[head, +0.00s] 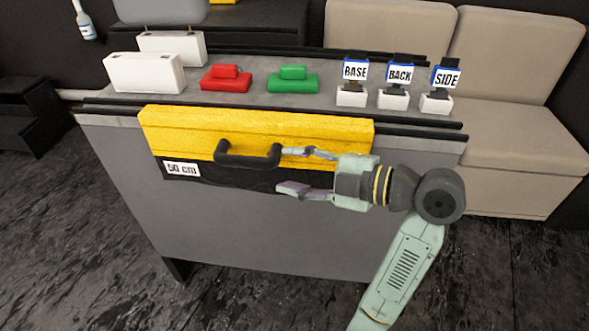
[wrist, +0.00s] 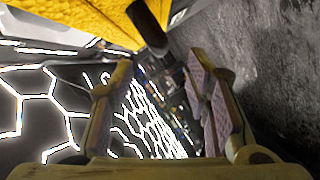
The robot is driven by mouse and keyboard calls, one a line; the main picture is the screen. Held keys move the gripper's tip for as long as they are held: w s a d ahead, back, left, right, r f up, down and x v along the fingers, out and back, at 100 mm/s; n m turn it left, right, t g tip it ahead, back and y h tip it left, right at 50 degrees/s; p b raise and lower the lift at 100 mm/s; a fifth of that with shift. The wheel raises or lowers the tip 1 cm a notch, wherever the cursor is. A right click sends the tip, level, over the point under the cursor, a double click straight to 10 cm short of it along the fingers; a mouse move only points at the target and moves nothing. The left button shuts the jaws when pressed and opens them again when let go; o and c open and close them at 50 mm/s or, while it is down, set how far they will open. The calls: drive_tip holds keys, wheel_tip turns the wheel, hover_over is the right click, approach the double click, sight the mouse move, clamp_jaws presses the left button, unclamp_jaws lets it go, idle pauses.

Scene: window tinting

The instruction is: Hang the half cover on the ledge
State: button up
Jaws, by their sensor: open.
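The half cover (head: 190,130) is a wide yellow panel with a black lower part, a black handle (head: 247,160) and a white "50 cm" label. It is at the front of the grey table, its top edge along the black ledge (head: 420,121); whether it is hooked on cannot be told. My gripper (head: 283,170) is open, just right of the handle, its fingers pointing left. In the wrist view, the open fingers (wrist: 159,66) have an empty gap, with the black handle (wrist: 148,24) and yellow cover (wrist: 85,18) beyond their tips.
On the grey tabletop (head: 225,100) stand white blocks (head: 145,75), a red block (head: 226,79), a green block (head: 292,80) and white stands labelled BASE, BACK and SIDE (head: 398,85). A beige sofa (head: 520,130) is at right. Dark floor is clear in front.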

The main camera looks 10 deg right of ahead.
sight(251, 158)
drive_tip(key=p+x, duration=0.1)
drive_tip(key=x, duration=0.8)
drive_tip(key=shift+w+a+f+p, duration=0.1)
drive_tip(key=shift+w+a+p, duration=0.2)
drive_tip(key=shift+p, duration=0.1)
drive_tip(key=shift+c, duration=0.3)
clamp_jaws()
drive_tip(key=shift+r, duration=0.25)
drive_tip(key=shift+r+p, duration=0.75)
drive_tip(key=shift+r, duration=0.5)
drive_tip(key=shift+s, duration=0.15)
